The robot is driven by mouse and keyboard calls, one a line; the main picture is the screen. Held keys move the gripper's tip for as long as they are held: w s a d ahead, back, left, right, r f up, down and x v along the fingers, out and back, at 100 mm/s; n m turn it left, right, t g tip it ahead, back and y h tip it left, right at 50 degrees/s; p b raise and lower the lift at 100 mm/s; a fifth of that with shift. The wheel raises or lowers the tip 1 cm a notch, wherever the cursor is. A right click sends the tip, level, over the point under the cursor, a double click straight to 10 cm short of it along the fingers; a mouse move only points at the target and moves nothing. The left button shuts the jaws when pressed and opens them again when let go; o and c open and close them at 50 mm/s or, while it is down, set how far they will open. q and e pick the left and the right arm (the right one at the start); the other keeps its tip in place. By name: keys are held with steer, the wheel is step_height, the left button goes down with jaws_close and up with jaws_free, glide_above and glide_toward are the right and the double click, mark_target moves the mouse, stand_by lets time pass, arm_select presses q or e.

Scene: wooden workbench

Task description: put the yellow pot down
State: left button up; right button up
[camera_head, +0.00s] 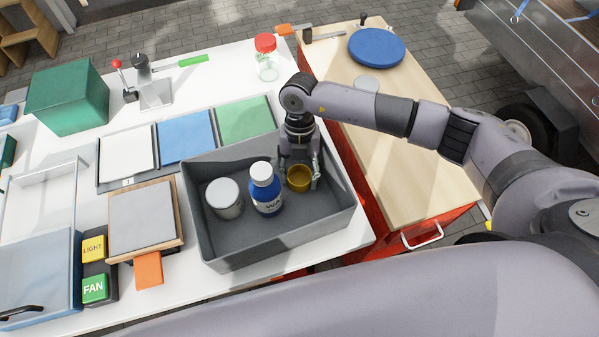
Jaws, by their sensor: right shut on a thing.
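The yellow pot (299,179) is a small round cup inside the grey bin (222,255), at its right side. My right gripper (300,172) points down into the bin and is shut on the pot, one finger showing at its right. Whether the pot touches the bin floor I cannot tell. A blue bottle with a white cap (265,190) stands just left of the pot, and a white-grey can (224,198) stands farther left in the bin. My left gripper is not in view.
White, blue and green panels (186,137) lie behind the bin. A red-lidded jar (267,60) stands behind the gripper. Left of the bin are a grey pad on wood (141,215) and LIGHT and FAN buttons (94,267). The wooden bench top (400,165) at right is largely clear.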

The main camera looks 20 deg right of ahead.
mark_target(300, 171)
steer(key=o, duration=0.7)
steer(key=shift+f, duration=0.1)
steer(key=shift+w+r, duration=0.1)
steer(key=shift+r, duration=0.2)
steer(key=shift+b+v, duration=1.2)
steer(key=shift+v, duration=4.65)
